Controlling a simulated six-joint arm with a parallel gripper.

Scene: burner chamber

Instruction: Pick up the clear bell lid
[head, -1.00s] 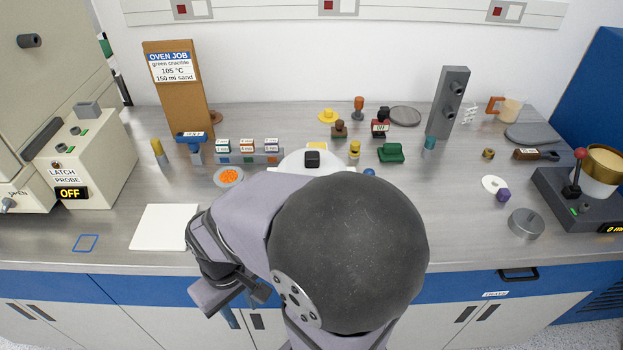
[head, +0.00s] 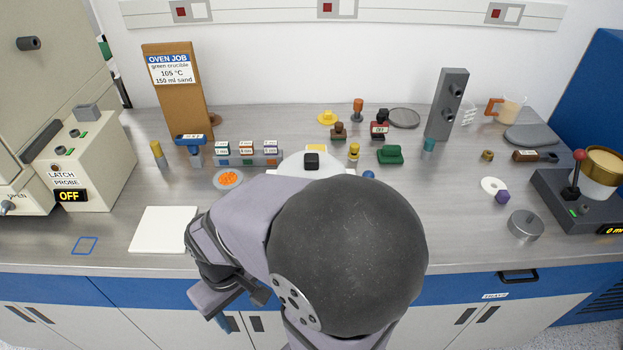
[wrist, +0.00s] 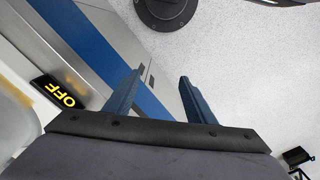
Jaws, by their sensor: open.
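A pale rounded shape with a black knob (head: 312,160) stands mid-counter, mostly hidden behind my arm in the head view. I cannot tell for sure whether it is the clear bell lid; no other clear bell shape stands out. My gripper (wrist: 158,82) is open and empty in the wrist view, its two blue fingers apart above the floor and beside the cabinet fronts. In the head view the gripper hangs in front of the counter's edge at lower left, well away from the knobbed shape, partly hidden by my arm.
A white pad (head: 164,229) lies at left front. A dish of orange bits (head: 228,178) and a labelled rack (head: 247,158) stand left of the knobbed shape. A yellow-topped piece (head: 353,152) and green block (head: 390,154) stand right.

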